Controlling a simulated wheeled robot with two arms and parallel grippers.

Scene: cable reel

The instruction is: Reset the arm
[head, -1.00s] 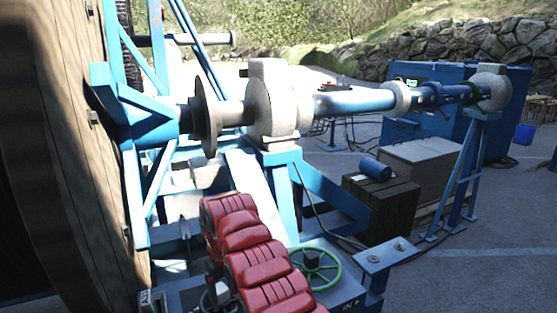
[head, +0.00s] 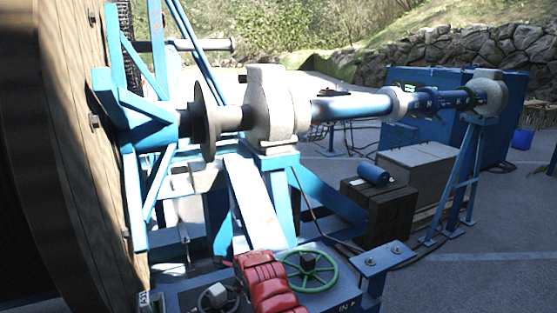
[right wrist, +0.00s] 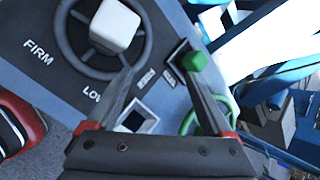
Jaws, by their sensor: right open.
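My right gripper (right wrist: 160,70) is open in the right wrist view, with nothing between its two dark fingers. It is over a blue-grey control panel (right wrist: 45,65). The fingers lie in front of a black wheel with a white knob (right wrist: 113,25) and a green knob (right wrist: 195,61); I cannot tell whether they touch. In the head view, a red ribbed part (head: 265,283), seemingly of my arm, shows at the bottom centre. No gripper shows there, and my left gripper is out of view.
A green handwheel (head: 308,271) sits on the panel, right of the red part. A large wooden reel (head: 75,130) fills the left. A blue and grey shaft (head: 350,106) runs right to a blue stand (head: 465,180). A wooden crate (head: 380,210) stands at right. Open pavement lies beyond.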

